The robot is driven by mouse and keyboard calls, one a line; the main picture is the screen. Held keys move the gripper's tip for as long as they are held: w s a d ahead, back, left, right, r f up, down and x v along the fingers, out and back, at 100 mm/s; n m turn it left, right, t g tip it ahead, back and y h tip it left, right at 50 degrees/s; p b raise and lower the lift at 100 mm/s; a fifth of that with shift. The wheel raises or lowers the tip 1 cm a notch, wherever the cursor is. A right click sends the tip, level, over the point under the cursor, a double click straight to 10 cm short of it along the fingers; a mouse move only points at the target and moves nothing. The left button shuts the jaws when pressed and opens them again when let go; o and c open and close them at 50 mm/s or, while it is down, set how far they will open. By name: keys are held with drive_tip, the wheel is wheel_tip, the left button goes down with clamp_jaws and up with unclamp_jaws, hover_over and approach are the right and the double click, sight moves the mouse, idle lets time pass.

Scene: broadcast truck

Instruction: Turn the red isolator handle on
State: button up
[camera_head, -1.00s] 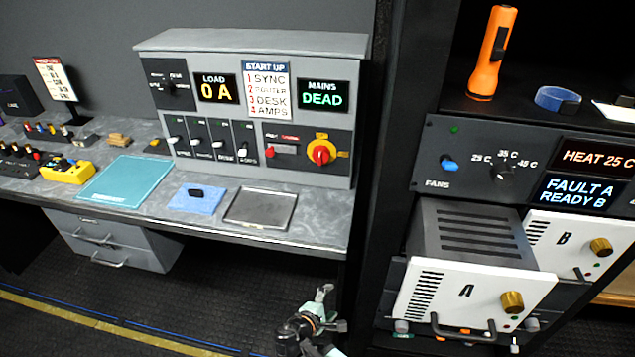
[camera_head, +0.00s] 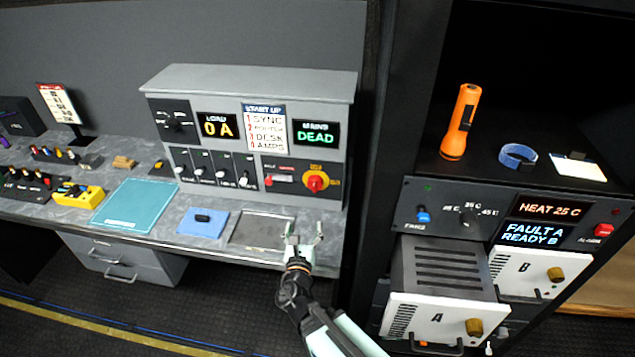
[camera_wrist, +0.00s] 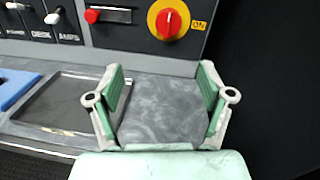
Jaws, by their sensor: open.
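The red isolator handle (camera_head: 317,182) sits on a round yellow plate (camera_head: 318,170) at the lower right of the grey power panel (camera_head: 250,88). In the wrist view the red handle (camera_wrist: 170,24) is near the top, with its white pointer mark upward and an "ON" label to its right. My gripper (camera_head: 304,236) is open and empty, over the desk's front edge, below and in front of the handle. In the wrist view its green-padded fingers (camera_wrist: 162,100) stand wide apart with bare desk between them. Nothing touches the handle.
A red switch (camera_head: 270,179) is left of the handle. A grey tray (camera_head: 262,231) lies just left of my gripper. A blue cloth (camera_head: 203,222) is farther left. The equipment rack (camera_head: 400,195) with pulled-out amplifier A (camera_head: 437,316) stands to the right.

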drive_tip(key=d, duration=0.2)
drive_tip(key=b, duration=0.5)
approach(315, 188)
drive_tip(key=w, duration=0.9)
drive_tip(key=shift+w+r, duration=0.15)
drive_tip(key=shift+w, duration=0.75)
drive_tip(key=c, duration=1.2)
